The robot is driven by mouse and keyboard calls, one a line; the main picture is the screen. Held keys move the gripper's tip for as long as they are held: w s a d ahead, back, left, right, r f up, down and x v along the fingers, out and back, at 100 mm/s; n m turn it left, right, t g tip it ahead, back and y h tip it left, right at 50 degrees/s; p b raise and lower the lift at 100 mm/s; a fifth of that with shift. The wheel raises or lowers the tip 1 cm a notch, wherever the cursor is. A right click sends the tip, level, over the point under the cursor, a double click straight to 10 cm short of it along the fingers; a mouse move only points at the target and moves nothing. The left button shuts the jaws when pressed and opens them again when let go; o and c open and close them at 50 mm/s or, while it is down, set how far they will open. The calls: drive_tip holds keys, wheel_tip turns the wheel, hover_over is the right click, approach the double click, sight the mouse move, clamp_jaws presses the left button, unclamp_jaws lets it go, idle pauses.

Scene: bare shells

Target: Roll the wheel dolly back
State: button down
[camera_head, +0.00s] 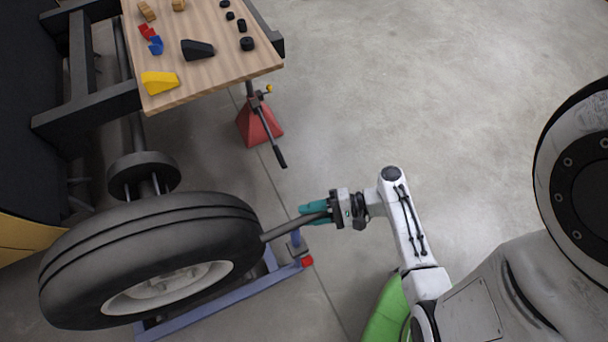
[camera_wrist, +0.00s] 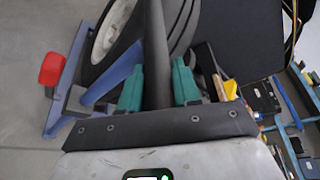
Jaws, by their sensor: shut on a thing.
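The wheel dolly (camera_head: 200,312) is a low blue frame on the floor with a red part at its near right corner. A large black tyre with a pale rim, the wheel (camera_head: 160,235), stands on it, beside a dark axle hub (camera_head: 143,172). A dark bar, the handle (camera_head: 285,229), reaches from the dolly area to my gripper (camera_head: 322,213). My gripper is shut on this bar. In the wrist view the bar (camera_wrist: 157,55) runs between the teal fingers (camera_wrist: 158,88), with the blue dolly frame (camera_wrist: 112,80) and the wheel (camera_wrist: 188,25) beyond.
A wooden board (camera_head: 205,60) with small blocks, wedges and black pieces lies at the upper left on the dark vehicle frame (camera_head: 85,110). A red jack stand (camera_head: 260,125) with a lever stands below the board. A green object (camera_head: 385,310) is near my base. The floor at upper right is clear.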

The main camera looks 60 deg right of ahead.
drive_tip(key=shift+s+a+f, duration=0.1)
drive_tip(key=shift+s+a, duration=0.15)
drive_tip(key=shift+s, duration=0.1)
drive_tip(key=shift+s+a, duration=0.1)
drive_tip(key=c, duration=0.9)
unclamp_jaws()
drive_tip(key=shift+s+d, duration=0.2)
drive_tip(key=shift+d, duration=0.15)
drive_tip(key=b+v, duration=0.1)
drive_tip(key=v, duration=0.9)
drive_tip(key=shift+s, duration=0.1)
